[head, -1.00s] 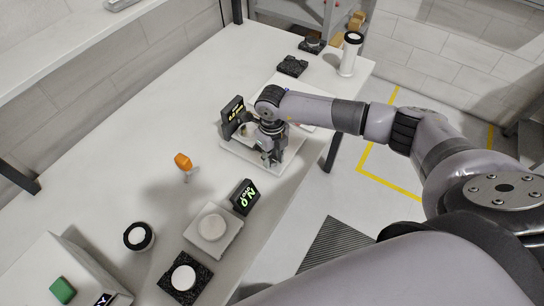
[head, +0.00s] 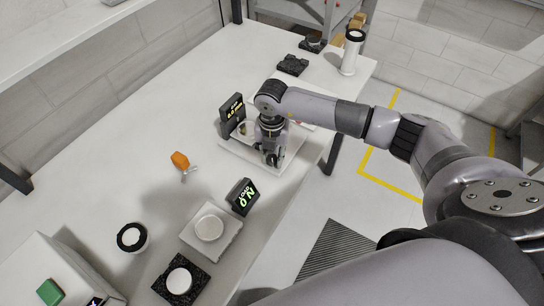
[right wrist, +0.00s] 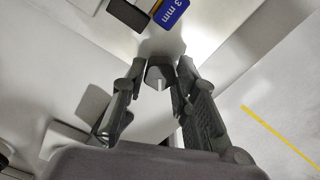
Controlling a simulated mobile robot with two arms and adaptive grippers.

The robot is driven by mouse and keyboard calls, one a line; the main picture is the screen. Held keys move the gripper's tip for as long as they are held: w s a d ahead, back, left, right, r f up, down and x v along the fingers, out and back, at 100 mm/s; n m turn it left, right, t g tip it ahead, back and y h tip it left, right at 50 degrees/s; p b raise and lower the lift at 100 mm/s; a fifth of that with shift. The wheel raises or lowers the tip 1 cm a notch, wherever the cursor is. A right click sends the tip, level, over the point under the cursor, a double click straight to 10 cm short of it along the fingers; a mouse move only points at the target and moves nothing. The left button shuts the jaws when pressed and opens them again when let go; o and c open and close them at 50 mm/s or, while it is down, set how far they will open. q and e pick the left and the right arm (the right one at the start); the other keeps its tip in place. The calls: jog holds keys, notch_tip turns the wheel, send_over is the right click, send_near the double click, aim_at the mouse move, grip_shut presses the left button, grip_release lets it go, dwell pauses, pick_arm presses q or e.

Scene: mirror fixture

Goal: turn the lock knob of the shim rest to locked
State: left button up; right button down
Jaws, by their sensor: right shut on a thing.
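My right gripper (head: 272,160) is low over the white base plate of the shim rest (head: 291,163), near the table's front edge. In the right wrist view the fingers (right wrist: 161,72) are closed around a small dark grey faceted knob (right wrist: 159,79) with a pale line on its face. The knob is hidden by the gripper in the head view. A black display with yellow text (head: 232,117) stands at the plate's back left. I cannot read which lock position the knob is in. My left gripper is not in view.
A blue tag marked "3 mm" (right wrist: 172,12) lies close beyond the fingers. A white cylinder (head: 351,55) stands at the far right corner.

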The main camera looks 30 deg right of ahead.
aim_at(272, 158)
jog(key=m, duration=0.3)
jog(key=shift+m+b, duration=0.3)
jog(key=shift+w+m, duration=0.1)
jog(key=shift+m, duration=1.7)
jog(key=shift+r, duration=0.1)
jog(key=c, duration=1.3)
grip_release()
notch_tip(272, 158, up, 12)
jog(key=shift+f, duration=0.1)
